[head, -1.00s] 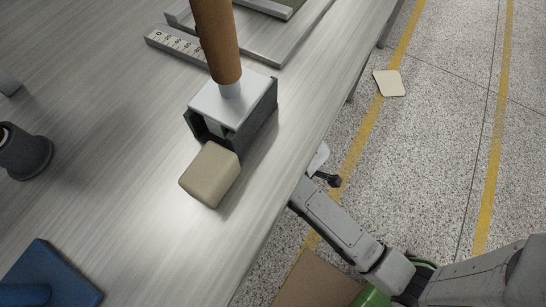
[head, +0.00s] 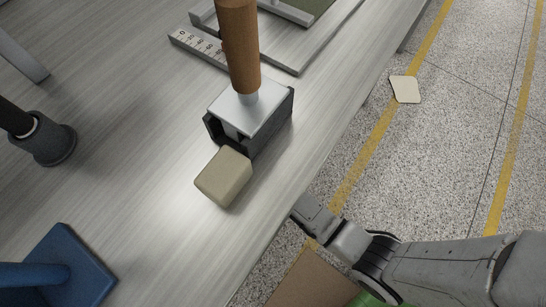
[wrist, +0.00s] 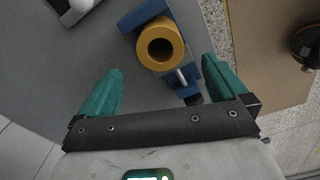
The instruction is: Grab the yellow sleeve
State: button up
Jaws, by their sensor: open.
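The yellow sleeve (wrist: 174,59) shows in the wrist view as a thick ring with a dark round hole, at the upper middle. It is close against a blue holder (wrist: 143,14), with more blue and a silver rod at its lower right. My gripper (wrist: 162,67) has its two teal fingers spread wide, one to the left and one to the right of the sleeve in the picture. Nothing is held between them. I cannot tell how far the fingertips are from the sleeve. The head view shows neither the sleeve nor my gripper.
In the head view, a grey table holds a beige block (head: 223,177), a metal block with a wooden handle (head: 238,45), a ruler (head: 198,46), a blue stand (head: 70,262) and a dark cup-like foot (head: 52,145). A brown board (wrist: 270,50) lies right in the wrist view.

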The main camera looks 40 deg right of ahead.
notch_tip(320, 180, down, 11)
jog(key=b, duration=0.4)
jog(key=shift+r+b, duration=0.1)
jog(key=shift+b, duration=0.25)
jog(key=shift+c, duration=0.2)
jog(key=c, duration=1.1)
jog(key=shift+s, duration=0.1)
